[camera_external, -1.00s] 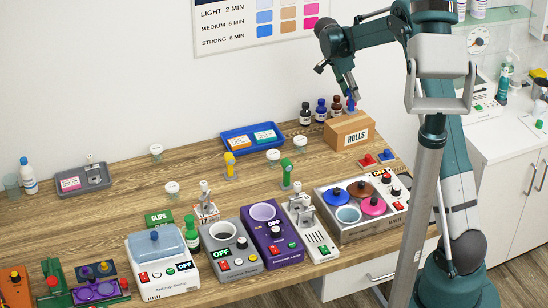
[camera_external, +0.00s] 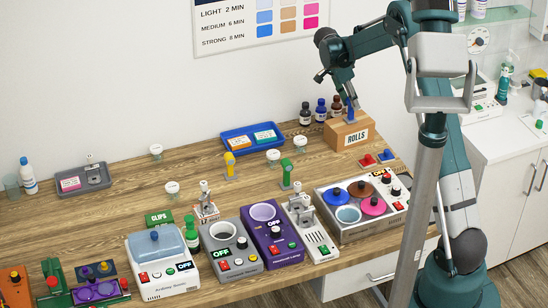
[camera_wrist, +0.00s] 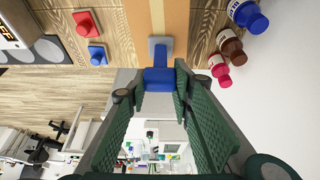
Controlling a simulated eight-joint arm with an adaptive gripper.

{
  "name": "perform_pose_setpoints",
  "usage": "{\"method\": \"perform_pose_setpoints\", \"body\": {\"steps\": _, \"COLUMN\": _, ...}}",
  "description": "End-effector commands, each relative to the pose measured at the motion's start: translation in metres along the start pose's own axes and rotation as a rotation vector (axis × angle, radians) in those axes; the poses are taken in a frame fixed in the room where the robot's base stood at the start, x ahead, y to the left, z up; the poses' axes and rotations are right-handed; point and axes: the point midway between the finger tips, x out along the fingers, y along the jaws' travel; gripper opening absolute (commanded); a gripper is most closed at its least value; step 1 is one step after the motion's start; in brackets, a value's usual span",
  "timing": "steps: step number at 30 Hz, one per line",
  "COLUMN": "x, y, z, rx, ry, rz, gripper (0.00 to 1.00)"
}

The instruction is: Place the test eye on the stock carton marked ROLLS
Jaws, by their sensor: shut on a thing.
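The test eye is a blue piece with a grey square base, and it shows in the external view (camera_external: 350,115) and in the wrist view (camera_wrist: 158,76). My gripper (camera_external: 350,103) is shut on its blue part, with a green finger on each side in the wrist view (camera_wrist: 160,88). The eye is upright over the top of the brown carton marked ROLLS (camera_external: 345,136). Its base appears to be at the carton's top face, within the edges; whether it bears on the carton is hard to tell. The carton top also shows in the wrist view (camera_wrist: 135,22).
A blue tray (camera_external: 235,150) and a yellow (camera_external: 230,165) and a green (camera_external: 286,174) standing piece are to the left.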

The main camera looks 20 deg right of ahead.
Motion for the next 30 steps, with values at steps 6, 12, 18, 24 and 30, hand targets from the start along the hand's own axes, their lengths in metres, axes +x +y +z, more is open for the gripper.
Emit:
{"method": "perform_pose_setpoints", "body": {"steps": 6, "x": 0.002, "y": 0.0, "z": 0.001, "rx": 0.0, "ry": 0.0, "rz": 0.0, "gripper": 0.02}}
{"method": "perform_pose_setpoints", "body": {"steps": 12, "x": 0.003, "y": 0.0, "z": 0.001, "rx": 0.0, "ry": 0.0, "rz": 0.0, "gripper": 0.38}}
{"method": "perform_pose_setpoints", "body": {"steps": 18, "x": 0.003, "y": 0.0, "z": 0.001, "rx": 0.0, "ry": 0.0, "rz": 0.0, "gripper": 0.38}}
{"method": "perform_pose_setpoints", "body": {"steps": 24, "x": 0.001, "y": 0.0, "z": 0.001, "rx": 0.0, "ry": 0.0, "rz": 0.0, "gripper": 0.38}}
{"method": "perform_pose_setpoints", "body": {"steps": 30, "x": -0.01, "y": 0.0, "z": 0.0, "rx": 0.0, "ry": 0.0, "rz": 0.0, "gripper": 0.38}}
